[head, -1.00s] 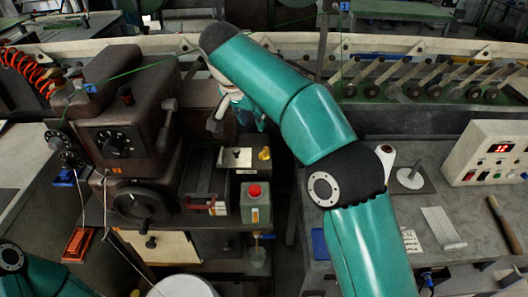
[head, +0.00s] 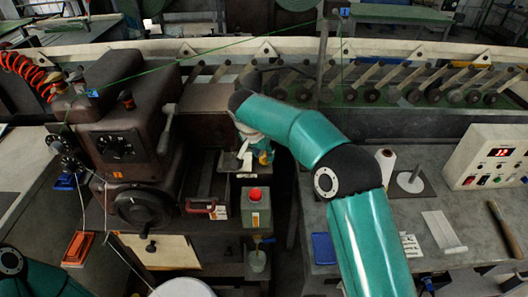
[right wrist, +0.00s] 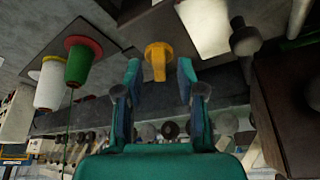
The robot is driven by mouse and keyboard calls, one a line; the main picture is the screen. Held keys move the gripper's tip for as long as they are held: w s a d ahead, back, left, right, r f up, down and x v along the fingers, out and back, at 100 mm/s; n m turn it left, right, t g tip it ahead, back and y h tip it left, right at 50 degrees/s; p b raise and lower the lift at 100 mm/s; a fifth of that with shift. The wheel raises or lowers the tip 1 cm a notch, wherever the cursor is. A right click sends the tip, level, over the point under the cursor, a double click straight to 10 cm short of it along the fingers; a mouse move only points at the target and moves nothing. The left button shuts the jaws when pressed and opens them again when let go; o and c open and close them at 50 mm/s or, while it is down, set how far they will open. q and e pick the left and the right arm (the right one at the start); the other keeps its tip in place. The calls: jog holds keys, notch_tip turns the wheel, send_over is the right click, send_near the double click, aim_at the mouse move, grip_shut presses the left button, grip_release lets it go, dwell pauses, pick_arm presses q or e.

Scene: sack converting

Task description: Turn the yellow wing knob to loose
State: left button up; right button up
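The yellow wing knob (right wrist: 158,60) sits on a dark panel in the upper middle of the right wrist view. My right gripper (right wrist: 160,78) is open, with one teal finger on each side of the knob. Narrow gaps show between the fingers and the knob, and I see no clear contact. In the head view the knob (head: 264,158) is a small yellow patch, partly hidden by my right gripper (head: 256,152). My left gripper is out of view; only part of my left arm shows at the lower left.
A red button (head: 255,194) on a grey-green box is just below the knob. A dark machine with a handwheel (head: 143,208) stands to the left. A control box with a red display (head: 492,157) stands on the right bench. Green and white cones (right wrist: 78,66) show in the wrist view.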

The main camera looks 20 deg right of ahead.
jog(key=shift+w+d+f, duration=0.15)
jog(key=shift+f, duration=0.25)
grip_shut()
jog(key=shift+f+n+b, duration=0.1)
jog(key=shift+n+b, duration=0.7)
jog(key=shift+n+t+y+b, duration=0.4)
jog(key=shift+n+y, duration=0.1)
jog(key=shift+n, duration=0.1)
jog(key=shift+d+n+y, duration=0.1)
jog(key=shift+n+y, duration=0.4)
jog(key=shift+n, duration=1)
